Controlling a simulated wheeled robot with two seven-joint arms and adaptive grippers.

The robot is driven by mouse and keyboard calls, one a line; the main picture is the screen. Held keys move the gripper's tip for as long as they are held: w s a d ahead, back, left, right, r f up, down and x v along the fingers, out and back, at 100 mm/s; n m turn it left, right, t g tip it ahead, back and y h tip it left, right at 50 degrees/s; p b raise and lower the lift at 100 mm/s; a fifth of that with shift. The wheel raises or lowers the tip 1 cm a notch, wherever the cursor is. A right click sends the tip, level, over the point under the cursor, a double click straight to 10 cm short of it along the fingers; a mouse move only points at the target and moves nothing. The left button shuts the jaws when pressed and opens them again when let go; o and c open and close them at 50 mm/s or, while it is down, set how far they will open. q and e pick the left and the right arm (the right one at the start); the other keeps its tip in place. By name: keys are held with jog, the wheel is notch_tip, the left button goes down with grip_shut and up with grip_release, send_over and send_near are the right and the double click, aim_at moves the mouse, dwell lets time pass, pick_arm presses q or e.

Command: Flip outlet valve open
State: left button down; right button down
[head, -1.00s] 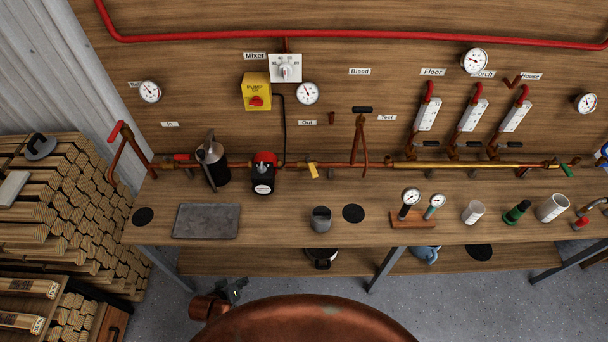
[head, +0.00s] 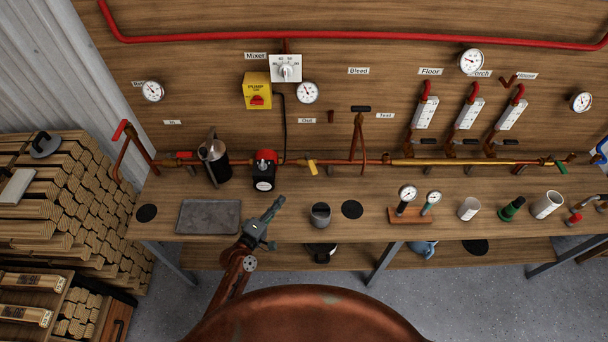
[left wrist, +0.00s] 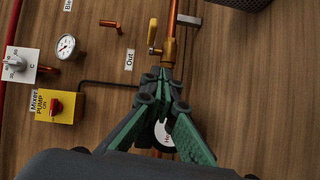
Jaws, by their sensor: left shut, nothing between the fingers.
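The outlet valve's yellow handle (head: 312,167) sits on the copper pipe (head: 340,162) below the "Out" label (head: 307,121), right of the red and black pump (head: 264,171). In the head view it slants down across the pipe. In the left wrist view the yellow handle (left wrist: 152,36) shows beside the pipe, just beyond my fingertips. My left gripper (head: 274,208) is shut and empty. In the head view it is over the bench front, below and left of the handle, apart from it. It also shows in the left wrist view (left wrist: 161,76). My right gripper is out of view.
A grey tray (head: 208,230) and a dark cup (head: 320,214) stand on the bench near my left gripper. A yellow pump switch (head: 257,91), mixer dial (head: 286,68) and gauges are on the wall. A rounded copper surface (head: 310,318) fills the near foreground.

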pick_arm(q)
jog(key=shift+w+r+n+t, duration=0.4)
jog(key=shift+w+r+n, duration=0.15)
jog(key=shift+w+n, duration=0.25)
jog(key=shift+d, duration=0.1)
send_near(311, 163)
jog(key=w+a, duration=0.2)
jog(key=shift+w+d+f+p, duration=0.1)
jog(key=shift+w+d, duration=0.2)
jog(key=shift+d, duration=0.35)
jog(key=shift+w+d+f+p, duration=0.1)
jog(key=shift+w+d, duration=0.15)
jog(key=shift+d, duration=0.45)
jog(key=shift+w+d+f+p, duration=0.1)
jog(key=shift+w+d, duration=0.2)
jog(key=shift+d, duration=0.35)
